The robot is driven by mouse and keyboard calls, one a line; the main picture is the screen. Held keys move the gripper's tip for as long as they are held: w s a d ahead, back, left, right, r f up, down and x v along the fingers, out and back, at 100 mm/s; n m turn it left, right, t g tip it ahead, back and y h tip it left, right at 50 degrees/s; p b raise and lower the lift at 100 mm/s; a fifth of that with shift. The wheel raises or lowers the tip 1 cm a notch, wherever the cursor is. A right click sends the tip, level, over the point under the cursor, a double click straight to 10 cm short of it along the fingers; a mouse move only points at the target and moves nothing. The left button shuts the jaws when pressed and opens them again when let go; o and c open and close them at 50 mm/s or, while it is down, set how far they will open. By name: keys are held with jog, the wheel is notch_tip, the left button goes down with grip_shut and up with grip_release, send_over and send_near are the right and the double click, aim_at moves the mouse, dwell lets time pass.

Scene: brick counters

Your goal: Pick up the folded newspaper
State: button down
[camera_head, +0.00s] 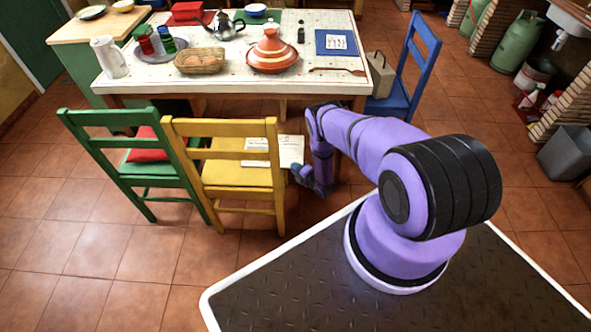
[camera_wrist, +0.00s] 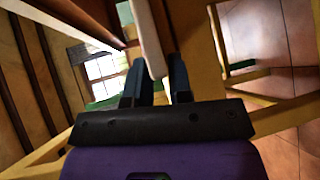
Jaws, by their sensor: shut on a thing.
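The folded newspaper (camera_head: 288,150) is a flat white sheet with print, at the seat of the yellow chair (camera_head: 238,180) in the head view. It sticks out past the seat's right side. My gripper (camera_head: 299,173) is at its right end, low beside the chair. In the wrist view the newspaper (camera_wrist: 149,38) shows edge-on as a pale strip between the two dark fingers of my gripper (camera_wrist: 156,72), which are shut on it. Whether it still touches the seat cannot be told. The chair's back slats hide part of it in the head view.
The white-topped table (camera_head: 330,85), with dishes, a basket and a tagine, stands just behind. A green chair (camera_head: 140,165) with a red cushion is on the left. A blue chair (camera_head: 405,75) is at the table's right.

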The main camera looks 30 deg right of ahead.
notch_tip(320, 180, up, 2)
jog(key=shift+r, duration=0.1)
jog(key=shift+s, duration=0.15)
